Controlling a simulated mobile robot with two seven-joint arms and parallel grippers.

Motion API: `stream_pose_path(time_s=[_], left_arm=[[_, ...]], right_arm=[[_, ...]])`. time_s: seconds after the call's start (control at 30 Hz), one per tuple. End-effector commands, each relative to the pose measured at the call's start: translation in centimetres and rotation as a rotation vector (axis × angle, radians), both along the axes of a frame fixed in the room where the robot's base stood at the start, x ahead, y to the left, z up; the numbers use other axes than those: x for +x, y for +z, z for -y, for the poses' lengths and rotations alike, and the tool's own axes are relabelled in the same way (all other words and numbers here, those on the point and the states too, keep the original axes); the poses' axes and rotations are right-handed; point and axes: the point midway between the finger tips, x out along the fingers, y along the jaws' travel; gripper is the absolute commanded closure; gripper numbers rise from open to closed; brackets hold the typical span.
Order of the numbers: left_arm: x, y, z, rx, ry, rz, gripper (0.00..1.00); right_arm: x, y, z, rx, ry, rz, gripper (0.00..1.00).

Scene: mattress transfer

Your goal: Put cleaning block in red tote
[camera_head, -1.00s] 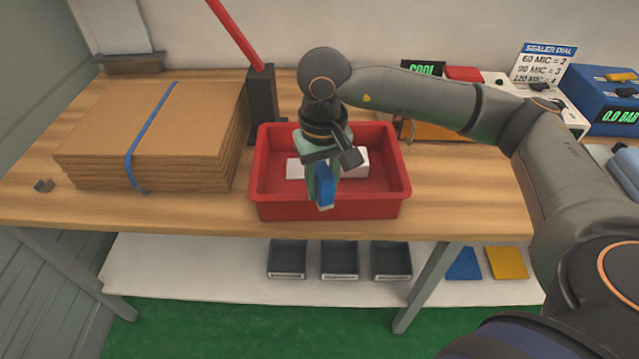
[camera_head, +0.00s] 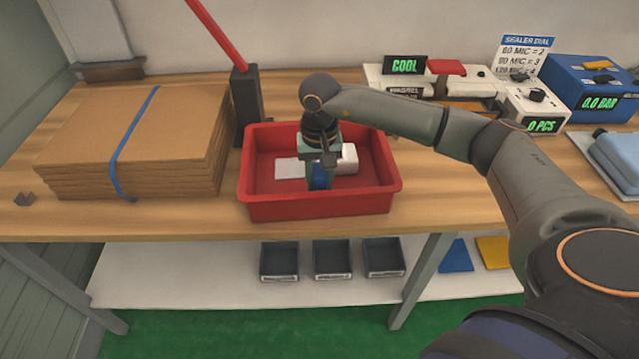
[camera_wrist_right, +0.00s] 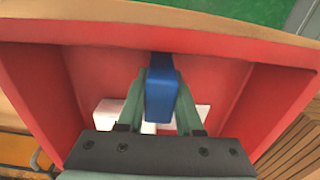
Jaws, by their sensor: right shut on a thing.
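The red tote (camera_head: 320,208) stands on the wooden table, and its inside fills most of the right wrist view (camera_wrist_right: 215,70). My right gripper (camera_head: 320,182) is down inside the tote, pointing downward. It is shut on the blue cleaning block (camera_wrist_right: 161,95), which sits between its two green fingers; the block also shows in the head view (camera_head: 320,177). I cannot tell whether the block touches the tote floor. A white item (camera_head: 348,158) and a flat white piece (camera_head: 288,168) lie in the tote. My left gripper is not in view.
A strapped stack of cardboard (camera_head: 180,140) lies left of the tote. A dark holder with a red bar (camera_head: 246,108) stands behind it. Sealer devices (camera_head: 530,108) and a blue box (camera_head: 590,90) stand at the right. Dark bins (camera_head: 332,260) sit on the lower shelf.

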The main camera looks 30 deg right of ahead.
Motion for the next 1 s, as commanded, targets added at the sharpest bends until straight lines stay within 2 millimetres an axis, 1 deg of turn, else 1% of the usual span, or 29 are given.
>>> stream_pose_path(time_s=[0.03, 0.1, 0.3, 0.43, 0.47, 0.5, 0.7, 1.0], left_arm=[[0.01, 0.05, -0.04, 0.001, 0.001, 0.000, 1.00], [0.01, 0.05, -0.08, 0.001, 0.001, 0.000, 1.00], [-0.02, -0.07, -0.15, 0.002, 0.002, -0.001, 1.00], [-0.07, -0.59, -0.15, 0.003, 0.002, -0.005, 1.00], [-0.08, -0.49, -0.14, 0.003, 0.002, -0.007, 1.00], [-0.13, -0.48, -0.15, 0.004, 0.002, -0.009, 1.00], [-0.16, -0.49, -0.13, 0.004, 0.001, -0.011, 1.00], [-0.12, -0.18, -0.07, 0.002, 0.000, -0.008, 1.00]], right_arm=[[-0.06, -0.73, 0.03, -0.001, 0.000, -0.003, 1.00], [-0.01, -1.13, 0.03, 0.000, 0.000, 0.000, 1.00], [0.00, -1.12, 0.01, 0.000, 0.001, 0.001, 1.00], [0.00, -1.60, 0.01, 0.000, 0.001, 0.001, 1.00], [0.00, -1.49, 0.01, 0.000, 0.001, 0.001, 0.63], [-0.01, -1.43, 0.02, 0.000, 0.001, 0.001, 0.59], [-0.02, -1.42, 0.01, -0.001, 0.000, 0.000, 0.36], [-0.01, -1.16, 0.02, 0.000, 0.000, 0.001, 0.36]])
